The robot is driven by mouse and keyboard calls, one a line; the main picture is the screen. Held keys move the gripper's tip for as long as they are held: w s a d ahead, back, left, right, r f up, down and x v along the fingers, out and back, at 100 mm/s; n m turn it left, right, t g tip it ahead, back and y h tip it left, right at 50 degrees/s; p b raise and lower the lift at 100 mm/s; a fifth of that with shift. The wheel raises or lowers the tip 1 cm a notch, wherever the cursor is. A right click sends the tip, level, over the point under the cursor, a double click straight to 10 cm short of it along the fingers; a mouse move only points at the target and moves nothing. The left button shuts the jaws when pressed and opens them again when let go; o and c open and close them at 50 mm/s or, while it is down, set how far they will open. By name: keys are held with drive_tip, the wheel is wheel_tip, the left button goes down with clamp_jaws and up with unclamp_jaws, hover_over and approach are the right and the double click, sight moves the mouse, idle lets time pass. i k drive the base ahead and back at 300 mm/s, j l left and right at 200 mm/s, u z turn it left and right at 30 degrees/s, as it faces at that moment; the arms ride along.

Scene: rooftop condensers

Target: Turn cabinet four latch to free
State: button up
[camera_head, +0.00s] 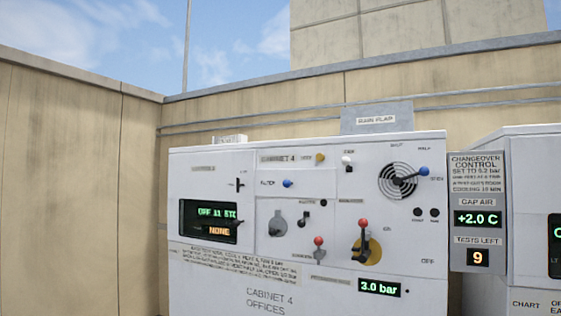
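Cabinet 4 (215,280) is a white cabinet labelled "CABINET 4 OFFICES", facing me. Its panel has a small black lever (239,184) at upper left and a grey disc with a dark knob (277,226) near the middle. A large red-tipped lever (363,238) stands upright on a yellow disc, with a smaller red-tipped lever (318,246) to its left. Most small labels are too blurred to read, so I cannot tell which control is the latch. My gripper is not in view.
The left display (209,221) has a line reading "NONE"; a lower one (379,287) reads "3.0 bar". A grey changeover control panel (478,215) stands to the right, beside another white cabinet (527,160). Beige walls (80,170) rise behind and left. Nothing blocks the panel.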

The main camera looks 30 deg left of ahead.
sight(241, 185)
drive_tip(key=u, duration=1.35)
drive_tip(key=z, duration=0.4)
drive_tip(key=i+j+z, duration=0.2)
drive_tip(key=j+z, duration=0.2)
drive_tip(key=j, duration=0.25)
drive_tip(key=i+j+z, duration=0.1)
drive_tip(key=j+z, duration=0.35)
drive_tip(key=j, duration=0.2)
drive_tip(key=j+z, duration=0.4)
drive_tip(key=j, duration=0.25)
